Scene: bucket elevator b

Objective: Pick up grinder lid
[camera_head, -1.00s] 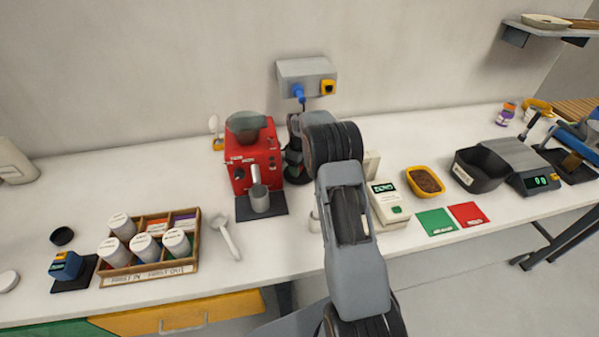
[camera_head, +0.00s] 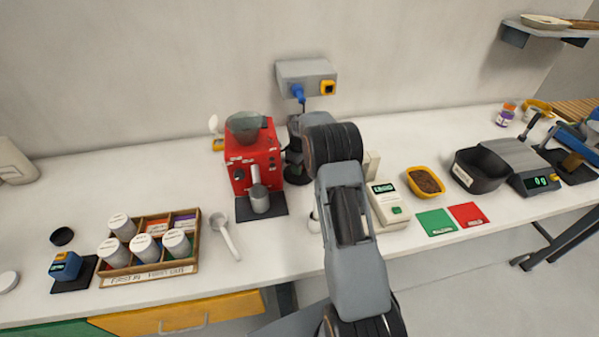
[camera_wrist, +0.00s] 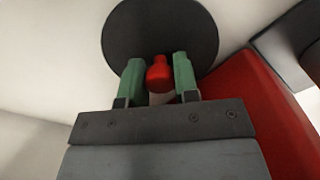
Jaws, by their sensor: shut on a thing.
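In the wrist view, my gripper (camera_wrist: 158,82) has its green fingers closed on either side of a small red knob (camera_wrist: 159,74). The knob stands in front of a round dark grey disc, which looks like the grinder lid (camera_wrist: 160,25). In the head view, a red machine (camera_head: 254,162) with a dark bowl-like hopper (camera_head: 246,125) on top stands at the back of the counter. A red surface, likely this machine, fills the right of the wrist view. My arm hides the gripper and the lid in the head view.
A metal cup (camera_head: 260,199) stands on the dark mat before the machine. A wooden tray (camera_head: 195,266) of white jars and a white scoop (camera_head: 227,240) are to the left. A white meter (camera_head: 388,206) and yellow bowl (camera_head: 425,182) are to the right. A wall socket box (camera_head: 306,77) is behind.

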